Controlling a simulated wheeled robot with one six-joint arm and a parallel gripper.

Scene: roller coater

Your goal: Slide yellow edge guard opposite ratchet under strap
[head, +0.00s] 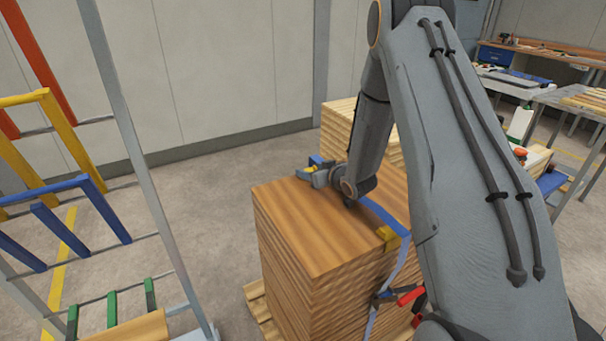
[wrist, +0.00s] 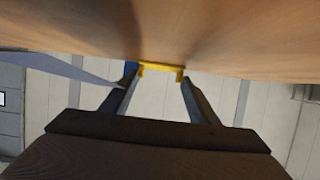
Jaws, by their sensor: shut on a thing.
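A stack of wooden boards (head: 320,225) carries a blue strap (head: 382,213) over its top. My gripper (head: 313,172) is at the far edge of the stack, shut on a yellow edge guard. In the wrist view the yellow edge guard (wrist: 161,68) sits between my fingertips (wrist: 160,80), close against the wood edge. The strap (wrist: 65,67) hangs loosely to its left; whether it overlaps the guard cannot be told. A second yellow edge guard (head: 390,238) sits at the near right edge by the strap. The ratchet (head: 385,298), with a red handle, hangs below it.
A rack with coloured bars (head: 75,205) stands at the left. Another board stack (head: 338,125) is behind the strapped one. Workbenches (head: 540,55) stand at the back right. The floor (head: 215,190) between rack and stack is clear.

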